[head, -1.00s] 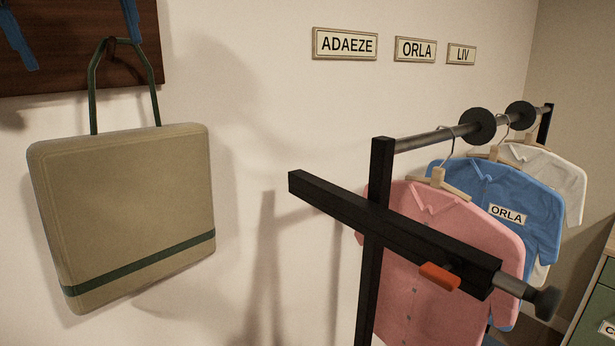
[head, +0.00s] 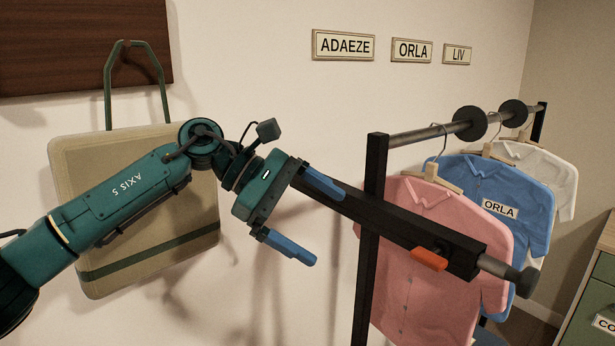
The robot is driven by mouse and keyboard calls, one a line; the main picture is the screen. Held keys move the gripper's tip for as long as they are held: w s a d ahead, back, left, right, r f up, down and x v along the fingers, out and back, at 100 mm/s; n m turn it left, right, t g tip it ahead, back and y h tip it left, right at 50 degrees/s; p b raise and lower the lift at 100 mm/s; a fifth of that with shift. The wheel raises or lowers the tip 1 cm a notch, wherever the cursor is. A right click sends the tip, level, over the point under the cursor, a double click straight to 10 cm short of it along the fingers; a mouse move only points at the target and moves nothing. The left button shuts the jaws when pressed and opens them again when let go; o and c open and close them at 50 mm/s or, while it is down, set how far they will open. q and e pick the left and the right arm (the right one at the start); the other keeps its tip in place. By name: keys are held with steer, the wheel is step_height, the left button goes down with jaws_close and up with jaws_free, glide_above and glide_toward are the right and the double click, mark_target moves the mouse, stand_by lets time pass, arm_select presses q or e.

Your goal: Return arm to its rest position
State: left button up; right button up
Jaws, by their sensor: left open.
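My left arm comes in from the left in the head view, in front of the tan bag. Its gripper (head: 318,222) is open, with its two blue fingers apart and nothing between them. The upper finger overlaps the left end of the rack's black crossbar (head: 400,225) in the picture; I cannot tell whether they touch. My right gripper is not in view.
A tan bag (head: 75,190) hangs by a green strap from a dark wooden board (head: 80,40). The rack holds a pink shirt (head: 440,290), a blue shirt (head: 530,190) and a white shirt (head: 562,180). Nameplates (head: 343,45) are on the wall. A green cabinet (head: 590,300) stands at right.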

arm_select(q)
steer(key=s+d+f+n+t+h, duration=0.25)
steer(key=d+f+n+h, duration=0.3)
steer(key=n+h, duration=0.65)
steer(key=a+f+n+t+y, duration=0.5)
steer(key=f+n+t, duration=0.35)
steer(key=n, duration=0.65)
steer(key=a+f+n+t+y, duration=0.6)
steer(key=f+n, duration=0.3)
steer(key=n, duration=0.6)
steer(key=s+a+f+n+g+y, duration=0.2)
steer(key=s+a+f+n+y, duration=0.2)
steer(key=s+f+n, duration=0.4)
steer(key=s+a+f+n+g+y, duration=0.3)
steer(key=s+a+f+n+y, duration=0.2)
steer(key=s+f, duration=0.6)
step_height(320, 180, down, 5)
steer(key=a+n, duration=0.2)
steer(key=n, duration=0.1)
steer(key=shift+s+r+n+y, duration=0.15)
steer(key=shift+r+n+y, duration=0.05)
steer(key=shift+n+y, duration=0.1)
steer(key=shift+c, duration=0.2)
